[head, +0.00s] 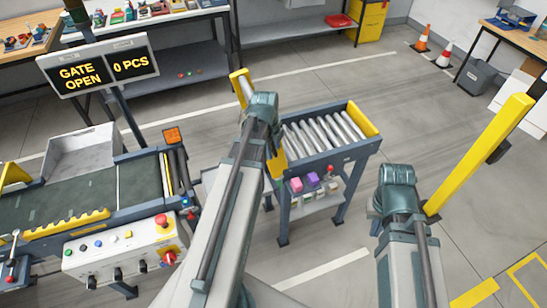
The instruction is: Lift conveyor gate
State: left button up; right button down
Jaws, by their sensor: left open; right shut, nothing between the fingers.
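The belt conveyor (130,186) runs along the left and ends in a few rollers by a red and blue button. A separate roller table (318,133) stands in the middle, apart from the conveyor, with a yellow end plate. A yellow upright piece (241,84) shows behind my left arm, with more yellow below; I cannot tell whether it is the gate. A long yellow bar (482,152) slants up beside my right arm. My arms reach in from the bottom, but the fingers of both grippers are hidden.
A sign (100,72) reads GATE OPEN, 0 PCS. A control box (120,250) with a red knob fronts the conveyor. A grey bin (82,153) sits behind it. Traffic cones (423,38) stand far right. Floor between roller table and benches is clear.

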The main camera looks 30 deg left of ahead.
pick_arm(q)
jog(key=shift+w+f+b, duration=0.1)
jog(key=shift+f+b, duration=0.2)
jog(key=shift+f, duration=0.35)
jog(key=c, duration=0.7)
grip_shut()
dwell(0.3)
